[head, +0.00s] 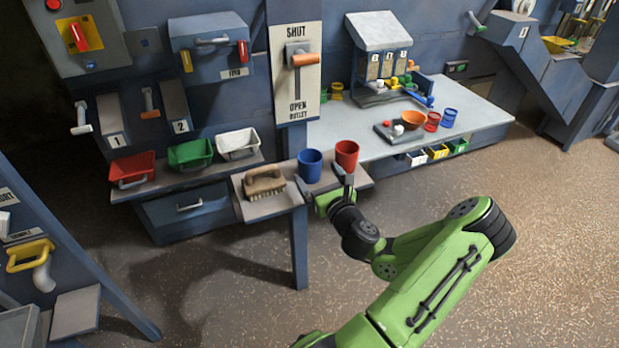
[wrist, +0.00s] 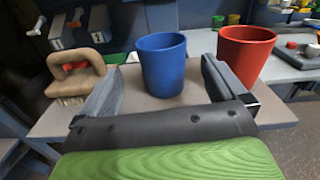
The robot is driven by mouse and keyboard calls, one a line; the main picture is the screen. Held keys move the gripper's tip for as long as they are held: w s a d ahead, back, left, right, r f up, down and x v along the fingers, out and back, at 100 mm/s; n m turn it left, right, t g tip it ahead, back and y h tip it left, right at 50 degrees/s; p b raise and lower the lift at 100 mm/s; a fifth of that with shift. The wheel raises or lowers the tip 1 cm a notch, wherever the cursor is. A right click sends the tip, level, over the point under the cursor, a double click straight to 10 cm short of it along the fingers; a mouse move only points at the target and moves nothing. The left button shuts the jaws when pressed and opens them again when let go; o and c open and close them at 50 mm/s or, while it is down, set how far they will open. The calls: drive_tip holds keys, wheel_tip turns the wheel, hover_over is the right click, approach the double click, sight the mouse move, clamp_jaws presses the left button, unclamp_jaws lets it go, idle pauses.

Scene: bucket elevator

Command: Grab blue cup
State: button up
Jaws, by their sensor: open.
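The blue cup (head: 310,165) stands upright on a small grey shelf at the front of the bench. In the wrist view the blue cup (wrist: 163,64) stands just ahead of my gripper, between the lines of its two fingers. My gripper (head: 328,184) is open and empty, at the near edge of the shelf; its fingers (wrist: 158,85) show spread apart in the wrist view. I cannot tell whether either finger touches the cup.
A red cup (head: 347,155) stands close on the right of the blue cup, near the right finger. A wooden-handled brush (head: 265,183) lies to the left. Red, green and white bins (head: 238,146) sit behind at left. Open floor lies in front.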

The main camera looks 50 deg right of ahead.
sight(306, 154)
drive_tip(key=x, duration=0.8)
drive_tip(key=shift+w+d+r, duration=0.15)
drive_tip(key=shift+d+r, duration=0.05)
drive_tip(key=shift+d, duration=0.1)
drive_tip(key=c, duration=1)
